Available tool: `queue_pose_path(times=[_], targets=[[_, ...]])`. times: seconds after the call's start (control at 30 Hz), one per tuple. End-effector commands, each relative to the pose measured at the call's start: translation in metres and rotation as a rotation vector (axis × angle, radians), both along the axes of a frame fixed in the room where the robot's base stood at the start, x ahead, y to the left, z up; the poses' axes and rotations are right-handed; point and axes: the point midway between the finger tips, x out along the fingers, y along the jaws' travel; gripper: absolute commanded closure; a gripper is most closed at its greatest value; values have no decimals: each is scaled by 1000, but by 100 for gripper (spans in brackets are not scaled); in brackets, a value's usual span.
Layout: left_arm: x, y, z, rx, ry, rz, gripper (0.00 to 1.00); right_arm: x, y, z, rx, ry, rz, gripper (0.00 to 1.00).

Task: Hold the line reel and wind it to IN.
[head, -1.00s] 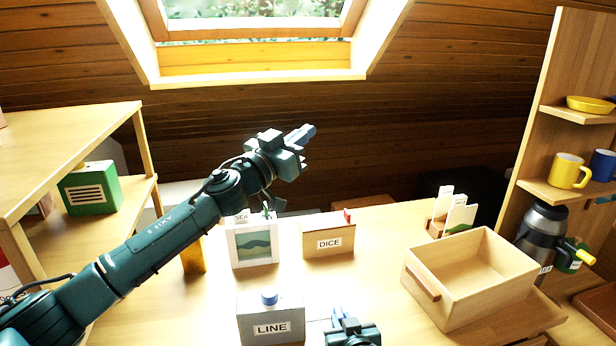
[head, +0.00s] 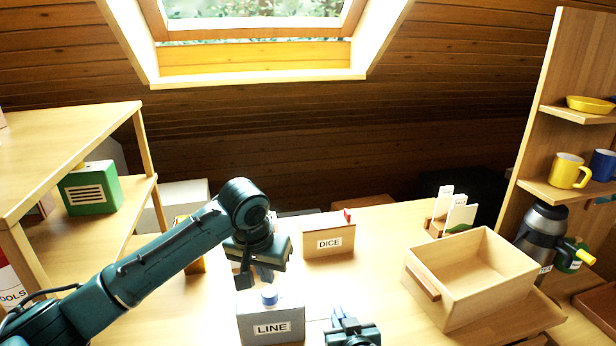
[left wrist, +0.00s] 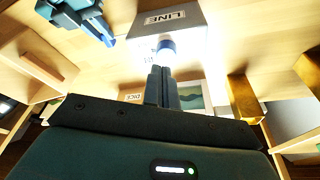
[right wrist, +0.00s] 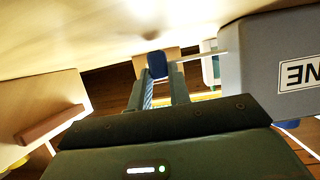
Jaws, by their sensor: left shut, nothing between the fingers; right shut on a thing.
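The line reel is a grey box labelled LINE (head: 271,326) at the front of the table, with a blue knob (head: 269,297) on top. In the left wrist view, the box (left wrist: 185,40) and knob (left wrist: 166,44) are straight beyond my left fingertips. My left gripper (head: 265,278) is shut and empty, pointing down just above the knob; I cannot tell if it touches. My right gripper (head: 345,318) is beside the box's right side. In the right wrist view it is shut on a blue grip (right wrist: 157,65), with a pale rod (right wrist: 200,54) running towards the grey box (right wrist: 265,70).
A DICE box (head: 329,240) stands behind the reel. The SEA box is mostly hidden behind my left gripper. An open wooden box (head: 460,300) is at the right. A green box (head: 90,190) sits on the left shelf.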

Motion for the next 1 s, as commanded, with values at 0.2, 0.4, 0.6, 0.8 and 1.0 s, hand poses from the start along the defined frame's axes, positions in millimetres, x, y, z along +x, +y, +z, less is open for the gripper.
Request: queue_pose_path(times=[0.2,0.4,0.6,0.8,1.0], targets=[[-6,1,-16,10,29,-15,100,0,0,-1,0,1,0,100],[-6,1,-42,9,27,-12,100,0,0,-1,0,1,0,100],[-5,0,-62,8,26,-13,100,0,0,-1,0,1,0,100],[-5,0,-71,8,24,-13,100,0,0,-1,0,1,0,100],[-5,0,-71,7,23,-13,100,0,0,-1,0,1,0,100]])
